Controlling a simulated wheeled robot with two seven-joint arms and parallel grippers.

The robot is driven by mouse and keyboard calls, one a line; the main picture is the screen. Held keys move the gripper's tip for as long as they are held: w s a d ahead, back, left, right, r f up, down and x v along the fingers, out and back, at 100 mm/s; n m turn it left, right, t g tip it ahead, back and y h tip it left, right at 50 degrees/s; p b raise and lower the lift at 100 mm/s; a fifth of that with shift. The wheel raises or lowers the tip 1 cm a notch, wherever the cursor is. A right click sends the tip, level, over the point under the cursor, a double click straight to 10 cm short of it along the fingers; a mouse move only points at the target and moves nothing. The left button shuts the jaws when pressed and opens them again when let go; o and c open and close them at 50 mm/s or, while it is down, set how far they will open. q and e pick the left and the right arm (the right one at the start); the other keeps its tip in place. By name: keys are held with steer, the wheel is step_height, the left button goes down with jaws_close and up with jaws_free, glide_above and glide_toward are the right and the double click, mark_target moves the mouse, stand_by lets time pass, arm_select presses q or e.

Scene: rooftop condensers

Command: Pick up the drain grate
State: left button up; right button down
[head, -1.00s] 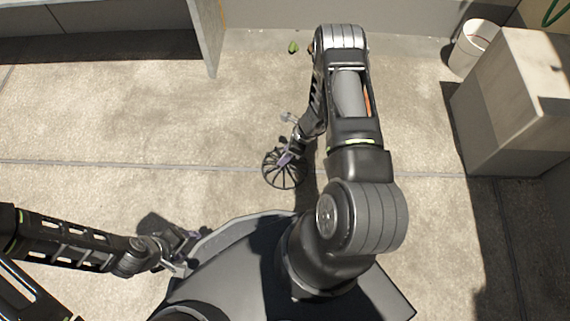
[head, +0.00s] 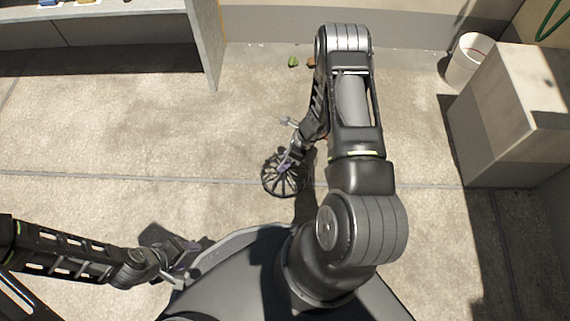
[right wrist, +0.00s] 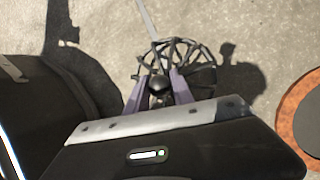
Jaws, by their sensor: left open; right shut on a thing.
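The drain grate (head: 283,182) is a round, dark, spoked piece in the middle of the head view. My right gripper (head: 287,166) is shut on it from above. In the right wrist view the grate (right wrist: 196,62) shows beyond the purple-grey fingers of my right gripper (right wrist: 160,92), with a dark round knob between them. A shadow lies apart to the right of the grate there, and the grate seems held above the floor, though its height is hard to tell. My left gripper (head: 186,262) is open and empty at the lower left of the head view.
A grey block (head: 512,118) and a white bucket (head: 467,62) stand at the right. A bench (head: 207,40) with a side panel is at the upper left. Small leaves (head: 293,61) lie near the back wall. The concrete floor at left centre is clear.

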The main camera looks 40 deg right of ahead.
steer(key=shift+r+p, duration=0.65)
steer(key=shift+r, duration=1.75)
